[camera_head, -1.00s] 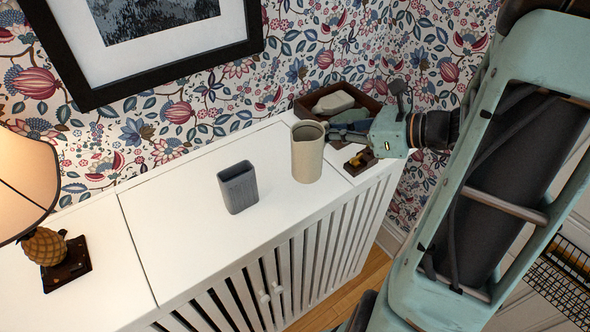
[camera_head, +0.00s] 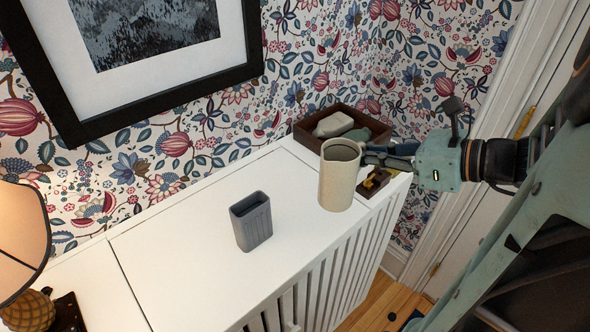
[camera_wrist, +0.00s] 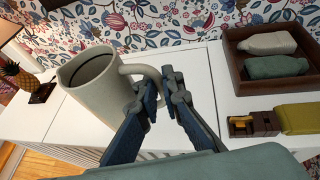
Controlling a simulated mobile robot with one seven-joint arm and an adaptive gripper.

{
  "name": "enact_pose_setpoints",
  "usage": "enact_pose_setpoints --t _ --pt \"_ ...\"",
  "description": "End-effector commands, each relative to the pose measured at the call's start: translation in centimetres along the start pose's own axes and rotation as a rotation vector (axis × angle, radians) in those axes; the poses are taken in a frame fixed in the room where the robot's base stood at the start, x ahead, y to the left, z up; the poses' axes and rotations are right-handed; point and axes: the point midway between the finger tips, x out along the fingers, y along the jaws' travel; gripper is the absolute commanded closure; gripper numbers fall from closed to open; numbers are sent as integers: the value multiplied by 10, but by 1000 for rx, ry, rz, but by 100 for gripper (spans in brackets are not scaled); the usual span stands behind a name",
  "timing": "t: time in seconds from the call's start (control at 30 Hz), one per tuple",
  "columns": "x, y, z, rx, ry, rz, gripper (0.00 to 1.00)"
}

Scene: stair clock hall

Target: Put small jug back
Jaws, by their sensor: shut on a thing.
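The small jug (camera_head: 340,178) is cream-coloured with a spout and a handle. It is upright at the right part of the white cabinet top (camera_head: 185,245); whether its base touches the top I cannot tell. My gripper (camera_head: 366,157) reaches in from the right and is shut on the jug's handle. In the wrist view the jug (camera_wrist: 103,95) is at the left, and my gripper's fingers (camera_wrist: 162,92) close around its handle (camera_wrist: 150,75). The fingers hide part of the handle.
A grey rectangular cup (camera_head: 252,222) stands left of the jug. A brown wooden tray (camera_head: 302,133) with rounded objects is behind it. A small dark block with yellow (camera_head: 375,182) lies to the right. A lamp (camera_head: 22,240) stands far left. The cabinet top between lamp and cup is clear.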

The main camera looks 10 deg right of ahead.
Motion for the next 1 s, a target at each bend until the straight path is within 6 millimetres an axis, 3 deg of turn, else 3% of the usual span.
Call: enact_pose_setpoints --t 0.17,0.53,0.7,1.0 --pt "11 -5 -1 2 -1 1 100" --pt "92 -47 -8 5 -2 3 100" --pt "120 -58 -27 6 -1 2 100" --pt "142 -68 -40 1 -1 -1 100"
